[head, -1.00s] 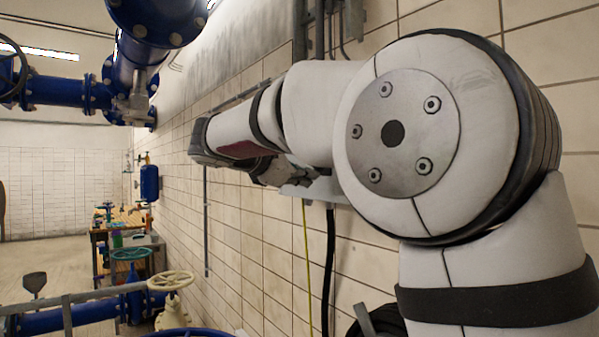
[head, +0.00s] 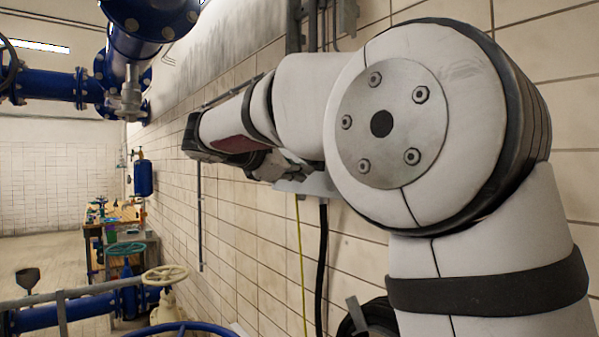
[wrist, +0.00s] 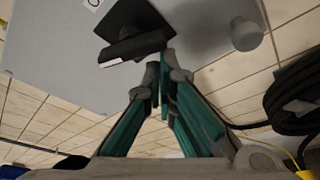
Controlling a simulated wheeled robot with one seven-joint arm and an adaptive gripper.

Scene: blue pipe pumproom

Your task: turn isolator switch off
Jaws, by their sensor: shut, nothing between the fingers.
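The isolator switch shows in the wrist view as a black square plate (wrist: 132,17) with a black bar handle (wrist: 133,48) on a light grey box (wrist: 60,50). The handle lies slightly tilted across the picture. My gripper (wrist: 164,62) has teal-lined fingers, shut and empty, their tips close to the handle's right end. I cannot tell whether they touch it. In the head view, my arm hides the switch face; a light grey edge of the box (head: 312,187) shows below the arm.
A round grey knob (wrist: 245,34) sticks out right of the switch. Coiled black hose (wrist: 297,95) and a yellow cable (wrist: 303,152) are at the right. In the head view, a cream handwheel (head: 165,275) and blue pipes (head: 50,88) stand left of the tiled wall.

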